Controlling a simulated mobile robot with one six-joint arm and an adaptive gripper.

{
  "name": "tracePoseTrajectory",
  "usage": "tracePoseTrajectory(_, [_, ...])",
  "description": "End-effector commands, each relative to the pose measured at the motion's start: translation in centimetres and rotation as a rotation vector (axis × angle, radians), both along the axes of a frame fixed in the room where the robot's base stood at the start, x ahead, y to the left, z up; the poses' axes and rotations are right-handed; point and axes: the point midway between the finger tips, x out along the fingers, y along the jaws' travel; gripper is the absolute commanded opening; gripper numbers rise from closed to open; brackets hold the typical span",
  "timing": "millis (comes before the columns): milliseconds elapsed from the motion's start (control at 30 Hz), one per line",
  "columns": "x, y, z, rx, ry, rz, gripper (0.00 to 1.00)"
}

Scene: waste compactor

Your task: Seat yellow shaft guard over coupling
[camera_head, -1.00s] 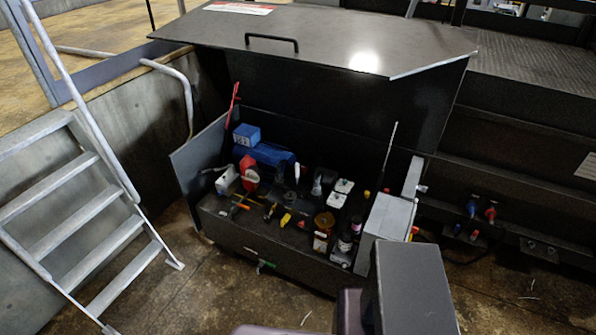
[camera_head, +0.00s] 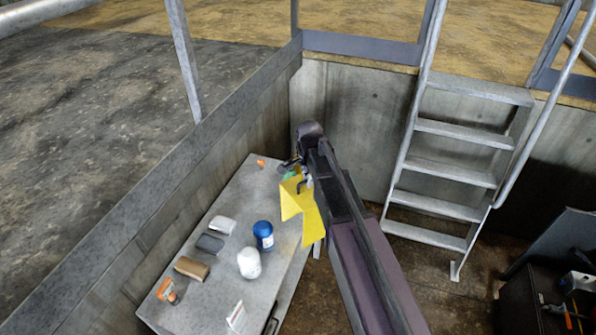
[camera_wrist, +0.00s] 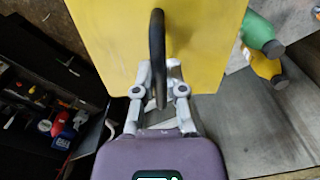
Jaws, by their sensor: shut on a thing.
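The yellow shaft guard (camera_head: 300,206) is a bent sheet with a black handle, seen over the far right part of a grey table in the head view. In the wrist view the guard (camera_wrist: 112,45) fills the upper middle, with its black handle (camera_wrist: 157,45) towards me. My gripper (camera_wrist: 159,72) is shut on the handle; in the head view my gripper (camera_head: 301,182) is small and partly hidden. I cannot tell whether the guard touches the table. I do not see the coupling in either current view.
The grey table (camera_head: 190,305) bears a blue container (camera_head: 263,235), a white container (camera_head: 249,263) and other small items. Green (camera_wrist: 262,33) and yellow (camera_wrist: 266,68) bottles are close beside the guard. Concrete walls enclose the table; metal steps (camera_head: 450,170) stand to the right.

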Motion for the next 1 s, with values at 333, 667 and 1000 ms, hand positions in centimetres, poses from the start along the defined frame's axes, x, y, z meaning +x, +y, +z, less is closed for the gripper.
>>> tracePoseTrajectory(333, [-6.7, -4.8, -1.1, 0.0, 0.0, -0.375, 0.0])
tracePoseTrajectory(667, [-11.4, -7.8, -1.8, -0.001, 0.0, -0.672, 0.0])
tracePoseTrajectory(1000, [-12.8, -8.7, -2.0, -0.001, -0.001, -0.774, 0.0])
